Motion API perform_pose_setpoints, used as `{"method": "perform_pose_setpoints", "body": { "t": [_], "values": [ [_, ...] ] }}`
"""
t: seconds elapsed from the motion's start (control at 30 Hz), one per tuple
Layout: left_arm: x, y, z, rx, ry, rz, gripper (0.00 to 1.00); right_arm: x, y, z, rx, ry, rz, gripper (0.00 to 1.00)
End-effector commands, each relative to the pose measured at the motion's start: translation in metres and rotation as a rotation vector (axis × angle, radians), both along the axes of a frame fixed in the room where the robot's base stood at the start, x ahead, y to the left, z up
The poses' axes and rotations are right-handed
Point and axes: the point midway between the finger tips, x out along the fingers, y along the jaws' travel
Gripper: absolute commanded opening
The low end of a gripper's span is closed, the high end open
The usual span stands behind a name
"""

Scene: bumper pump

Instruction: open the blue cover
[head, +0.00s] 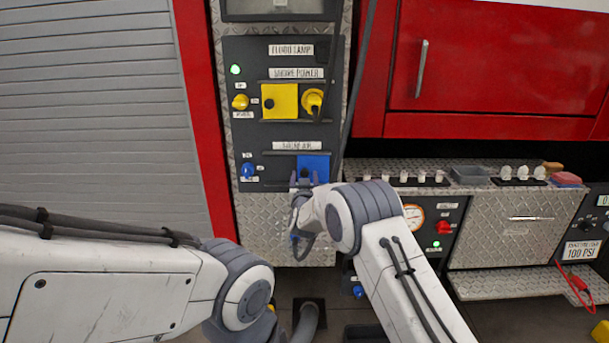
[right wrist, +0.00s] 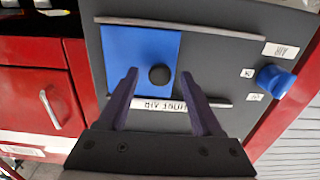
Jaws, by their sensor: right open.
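The blue cover (head: 316,163) is a flat square plate with a round black knob, set low on the dark panel between two thin rails. In the right wrist view the cover (right wrist: 125,50) shows larger, with its black knob (right wrist: 159,75) near one edge. My right gripper (head: 304,178) is in front of the cover and partly hides it in the head view. Its fingers (right wrist: 159,80) are open, one on each side of the knob in the picture; I cannot tell whether they touch it. My left arm crosses the lower left, its gripper out of view.
A blue rotary knob (head: 248,170) sits left of the cover. Above are a yellow cover (head: 280,101), a yellow plug (head: 312,101) and a yellow knob (head: 240,102). A black cable (head: 362,70) hangs close to the panel's right side. A counter (head: 400,172) stands to the right.

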Motion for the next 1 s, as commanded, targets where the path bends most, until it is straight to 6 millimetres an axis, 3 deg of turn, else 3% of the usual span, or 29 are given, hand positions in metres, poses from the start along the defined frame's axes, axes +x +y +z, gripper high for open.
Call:
{"method": "perform_pose_setpoints", "body": {
  "t": [0.43,0.6,1.0],
  "values": [
    [0.0000,0.0000,0.0013,0.000,0.000,0.000,0.50,0.0078,-0.0005,-0.0003,0.001,0.001,0.000,0.67],
    [0.0000,0.0000,0.0013,0.000,0.000,0.000,0.50,0.0076,-0.0003,-0.0002,0.000,0.001,0.000,0.02],
    [0.0000,0.0000,0.0013,0.000,0.000,0.000,0.50,0.0075,-0.0003,0.0000,0.001,0.000,0.000,0.00]
  ]
}}
